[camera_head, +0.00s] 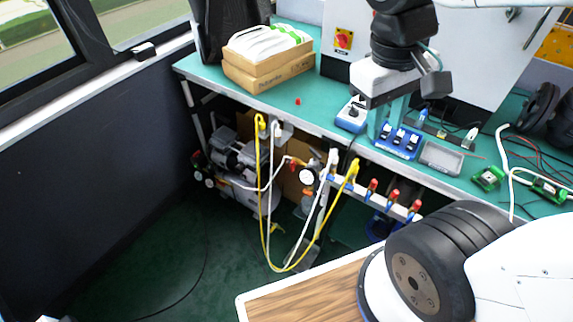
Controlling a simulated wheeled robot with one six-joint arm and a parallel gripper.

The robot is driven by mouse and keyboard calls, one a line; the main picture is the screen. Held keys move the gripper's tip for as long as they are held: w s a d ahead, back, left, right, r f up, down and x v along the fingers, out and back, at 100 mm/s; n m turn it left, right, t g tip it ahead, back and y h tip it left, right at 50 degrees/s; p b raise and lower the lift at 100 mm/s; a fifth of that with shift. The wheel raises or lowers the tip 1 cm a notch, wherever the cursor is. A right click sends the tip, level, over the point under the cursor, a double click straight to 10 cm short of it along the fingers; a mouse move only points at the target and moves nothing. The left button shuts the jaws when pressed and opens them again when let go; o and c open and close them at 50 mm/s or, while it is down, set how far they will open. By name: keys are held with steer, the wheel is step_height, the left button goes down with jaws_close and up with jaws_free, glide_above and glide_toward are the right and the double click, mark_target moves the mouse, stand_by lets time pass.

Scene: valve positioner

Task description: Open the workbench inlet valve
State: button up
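A white air manifold (345,184) runs along the front of the green workbench (330,118). Several small valves with red tops sit on it, one of them a red-topped valve (393,196) with a blue fitting below. A round gauge (306,176) is at its left end, with a small red part (293,164) beside it. I cannot tell which of these is the inlet valve or how its handle is turned. My gripper (400,98) hangs over the bench at upper right, well above and behind the manifold. Its fingertips are unclear, and I see nothing held.
Yellow and white hoses (262,200) loop down from the bench front. A compressor (235,160) stands below. Boxes (268,66), a blue switch block (397,140) and a grey tray (440,158) lie on the bench. A wood-topped surface (300,295) is in front. Floor at left is clear apart from a cable.

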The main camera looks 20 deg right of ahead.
steer(key=w+f+n+g+h, duration=0.3)
steer(key=w+f+n+h, duration=0.25)
steer(key=w, duration=0.45)
steer(key=n+t+h, duration=0.7)
steer(key=n+h, duration=0.2)
steer(key=n, duration=0.2)
glide_above(293, 166)
steer(key=s+a, duration=0.3)
steer(key=s, duration=0.2)
step_height(293, 166, down, 21)
steer(key=a+f+n+t+y, duration=0.1)
steer(key=a+f+n+t, duration=0.25)
steer(key=f, duration=0.35)
steer(key=a+f+n+t+y, duration=0.15)
steer(key=f+n+t, duration=0.25)
steer(key=f, duration=0.4)
steer(key=w+d+h, duration=0.1)
steer(key=w+d, duration=0.3)
steer(key=d, duration=0.2)
steer(key=shift+w+r, duration=0.15)
steer(key=shift+g, duration=0.25)
steer(key=shift+d, duration=0.1)
jaws_close()
